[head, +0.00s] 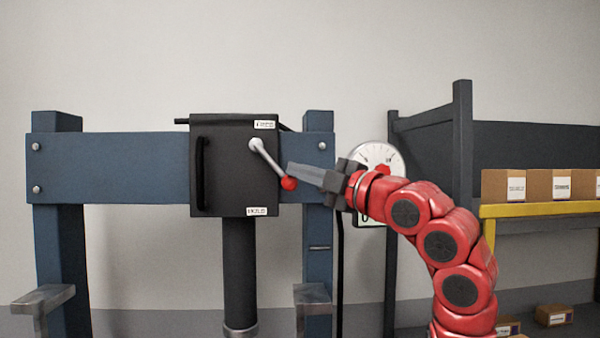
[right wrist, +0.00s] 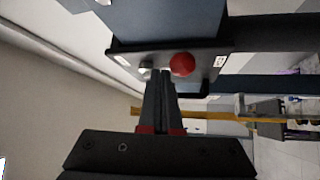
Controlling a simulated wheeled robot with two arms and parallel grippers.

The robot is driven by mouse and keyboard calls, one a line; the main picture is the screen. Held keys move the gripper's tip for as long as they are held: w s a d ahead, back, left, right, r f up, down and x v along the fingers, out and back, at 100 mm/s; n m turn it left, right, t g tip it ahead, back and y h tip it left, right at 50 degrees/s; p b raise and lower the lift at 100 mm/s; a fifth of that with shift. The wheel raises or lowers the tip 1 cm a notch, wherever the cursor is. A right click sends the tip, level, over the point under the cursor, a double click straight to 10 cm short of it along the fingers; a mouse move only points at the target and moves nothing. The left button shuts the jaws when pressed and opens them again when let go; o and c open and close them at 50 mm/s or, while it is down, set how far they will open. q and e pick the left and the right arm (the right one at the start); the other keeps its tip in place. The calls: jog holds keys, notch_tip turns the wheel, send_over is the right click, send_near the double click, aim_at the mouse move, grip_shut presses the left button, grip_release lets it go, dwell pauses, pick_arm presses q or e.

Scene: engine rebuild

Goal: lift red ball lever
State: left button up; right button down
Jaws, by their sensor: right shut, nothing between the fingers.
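The lever (head: 268,161) is a light metal rod on the front of a black box (head: 228,180). It slants down to the right and ends in a red ball (head: 289,184). My right gripper (head: 290,170) is shut and empty, with its fingertips close to the ball, seen just above it in the head view. In the right wrist view the red ball (right wrist: 182,64) lies just beyond and to the right of the shut fingertips (right wrist: 160,72). I cannot tell whether they touch. My left gripper is not in view.
The box is mounted on a blue press frame (head: 110,168), with a black cylinder (head: 240,270) below it. A round dial gauge (head: 380,158) stands behind my right gripper. A shelf (head: 535,209) with cardboard boxes (head: 503,186) is at the right.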

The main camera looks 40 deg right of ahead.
dwell(0.8)
jog(key=a+b, duration=0.1)
jog(key=a+f+b, duration=0.2)
jog(key=shift+s+a, duration=0.1)
jog(key=shift+a, duration=0.2)
jog(key=s+d+r+b, duration=0.1)
jog(key=s+r+b, duration=0.1)
jog(key=s, duration=0.6)
jog(key=shift+s+r, duration=0.35)
jog(key=shift+r, duration=0.4)
jog(key=shift+d, duration=0.2)
